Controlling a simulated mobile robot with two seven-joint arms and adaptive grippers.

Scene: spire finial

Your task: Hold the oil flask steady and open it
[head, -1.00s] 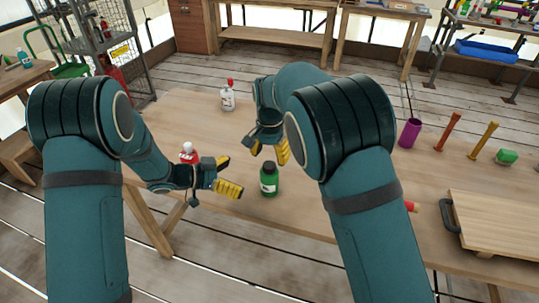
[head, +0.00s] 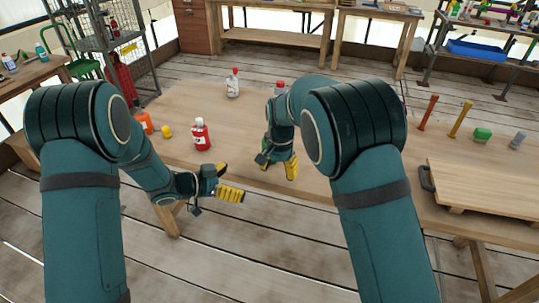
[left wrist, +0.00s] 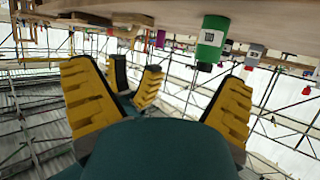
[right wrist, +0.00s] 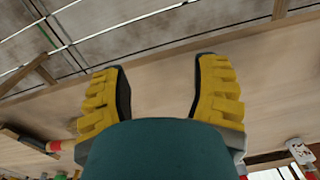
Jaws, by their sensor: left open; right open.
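A green flask (left wrist: 212,38) with a black cap shows in the left wrist view, appearing upside down beyond my left fingers. In the head view it is hidden, apparently behind my right gripper. I cannot read its label. My right gripper (head: 280,166) is open over the front of the table, fingers pointing down. The right wrist view (right wrist: 157,80) shows only bare tabletop between its fingers.
On the table (head: 190,97) stand a red bottle (head: 201,136), a white bottle (head: 232,86), an orange bottle (head: 143,122) and a yellow piece (head: 167,131). A wooden board (head: 485,187) lies at right, with sticks (head: 428,112) and a green item (head: 482,134) behind.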

